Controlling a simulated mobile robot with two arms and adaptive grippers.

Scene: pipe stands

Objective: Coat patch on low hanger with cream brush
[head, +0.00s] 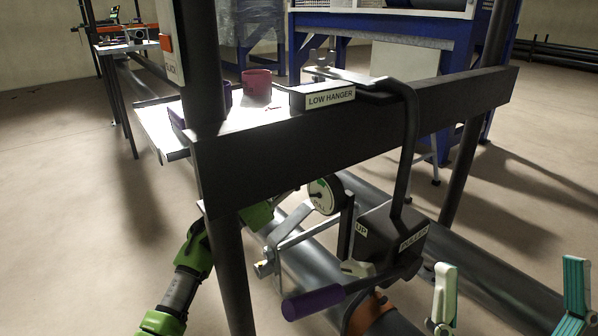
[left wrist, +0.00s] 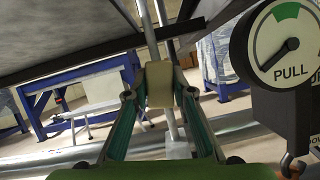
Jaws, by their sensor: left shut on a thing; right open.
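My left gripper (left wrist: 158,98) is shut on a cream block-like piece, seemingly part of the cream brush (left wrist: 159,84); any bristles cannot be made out. In the head view my left arm reaches behind the dark post, and its fingertips are hidden. The low hanger (head: 405,140) is a dark hook over the beam, under a "LOW HANGER" label (head: 330,98), with a dark block (head: 378,238) at its lower end. I cannot pick out the patch with certainty. My right gripper (head: 510,295) is open and empty at the lower right, apart from the hanger.
A dark beam (head: 280,150) crosses between posts. A round gauge (head: 325,196) hangs below it and shows in the left wrist view (left wrist: 287,42). A purple handle (head: 313,302) juts out below. A red mug (head: 257,82) stands on the shelf behind. Large pipes run along the floor.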

